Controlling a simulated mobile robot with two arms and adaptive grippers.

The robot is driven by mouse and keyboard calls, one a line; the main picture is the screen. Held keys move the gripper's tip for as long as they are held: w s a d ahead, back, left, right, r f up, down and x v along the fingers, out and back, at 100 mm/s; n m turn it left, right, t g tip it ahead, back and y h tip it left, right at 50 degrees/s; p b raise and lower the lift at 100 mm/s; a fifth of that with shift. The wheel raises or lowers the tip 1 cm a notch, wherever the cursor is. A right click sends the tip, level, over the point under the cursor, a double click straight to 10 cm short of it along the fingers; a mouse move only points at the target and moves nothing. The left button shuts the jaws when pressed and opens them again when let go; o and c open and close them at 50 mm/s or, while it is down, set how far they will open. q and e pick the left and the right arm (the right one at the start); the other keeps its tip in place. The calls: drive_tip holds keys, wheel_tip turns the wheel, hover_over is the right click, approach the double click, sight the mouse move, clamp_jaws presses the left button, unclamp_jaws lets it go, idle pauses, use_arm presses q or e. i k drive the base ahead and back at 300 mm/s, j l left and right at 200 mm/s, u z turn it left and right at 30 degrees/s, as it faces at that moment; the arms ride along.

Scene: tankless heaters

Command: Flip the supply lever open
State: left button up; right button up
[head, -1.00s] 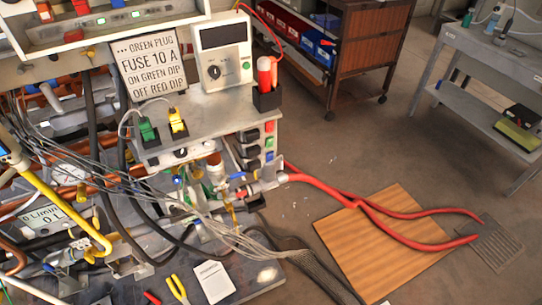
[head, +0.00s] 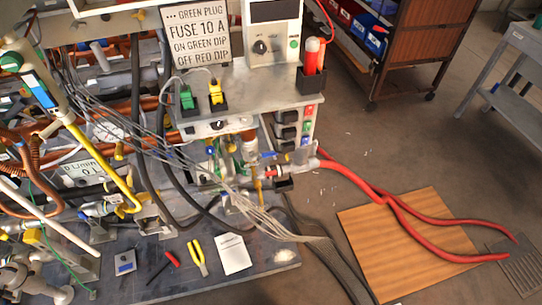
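No lever marked as supply can be read. A small blue handle (head: 268,155) sits on the fittings at the right end of the bench, above the joint where a red hose (head: 350,177) leaves. Whether it is the supply lever, and how it is turned, I cannot tell. Small blue parts also show on the pipework at left, partly behind cables. A yellow bent pipe (head: 104,163) runs down at left to metal fittings. Neither my left nor my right gripper is in view.
Grey cables (head: 180,150) and black hoses cross in front of the pipes. Yellow-handled pliers (head: 197,257), a red-handled tool (head: 163,266) and a white paper (head: 235,254) lie on the bench. A wooden board (head: 400,250) lies on the floor at right, under the red hose.

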sight(272, 154)
drive_tip(key=i+l+z, duration=0.15)
drive_tip(key=l+z, duration=0.25)
drive_tip(key=i+l+z, duration=0.25)
drive_tip(key=l+z, duration=0.15)
drive_tip(key=l, duration=0.15)
drive_tip(key=i+l+z, duration=0.25)
drive_tip(key=l+z, duration=0.15)
drive_tip(key=i+l+z, duration=0.4)
drive_tip(key=i+l+u, duration=0.15)
drive_tip(key=i+u, duration=0.3)
drive_tip(key=i, duration=0.15)
drive_tip(key=i+u, duration=0.15)
drive_tip(key=u, duration=0.3)
drive_tip(key=i+u, duration=0.2)
drive_tip(key=u, duration=0.25)
drive_tip(key=i+u, duration=0.2)
drive_tip(key=u, duration=0.25)
drive_tip(key=i+l+u, duration=0.15)
drive_tip(key=u, duration=0.3)
drive_tip(key=i+u, duration=0.2)
drive_tip(key=u, duration=0.25)
drive_tip(key=i+l+u, duration=0.15)
drive_tip(key=u, duration=0.3)
drive_tip(key=i+l+u, duration=0.15)
drive_tip(key=u, duration=0.35)
drive_tip(key=i+l+u, duration=0.15)
drive_tip(key=u, duration=0.3)
drive_tip(key=l, duration=0.1)
